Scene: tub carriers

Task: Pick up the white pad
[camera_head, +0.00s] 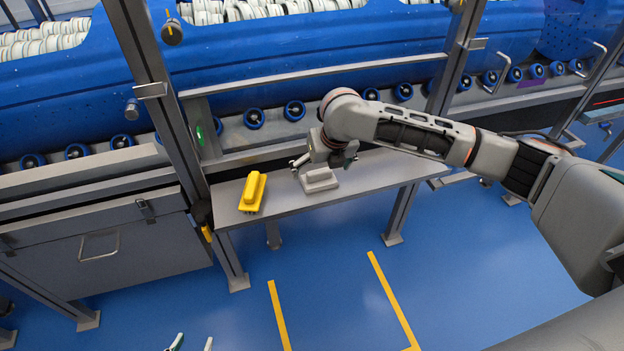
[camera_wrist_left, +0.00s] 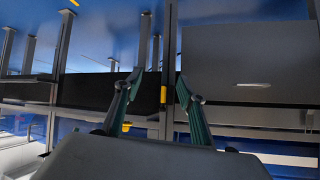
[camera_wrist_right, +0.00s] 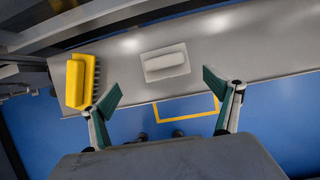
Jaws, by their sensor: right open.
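The white pad (camera_head: 320,181) lies flat on the narrow grey shelf (camera_head: 375,178); it has a flat base and a raised grip block on top. My right gripper (camera_head: 325,160) hangs just above and behind it in the head view, close but not around it. In the right wrist view the pad (camera_wrist_right: 165,64) shows beyond the gap between the open fingers (camera_wrist_right: 162,87), with nothing between them. My left gripper (camera_head: 192,343) shows only its fingertips at the bottom edge of the head view. In the left wrist view its fingers (camera_wrist_left: 159,82) are apart and empty.
A yellow brush (camera_head: 252,193) lies on the shelf left of the pad, also in the right wrist view (camera_wrist_right: 79,82). A grey post (camera_head: 165,110) stands at the shelf's left end, and a rail with blue rollers runs behind. The shelf right of the pad is clear.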

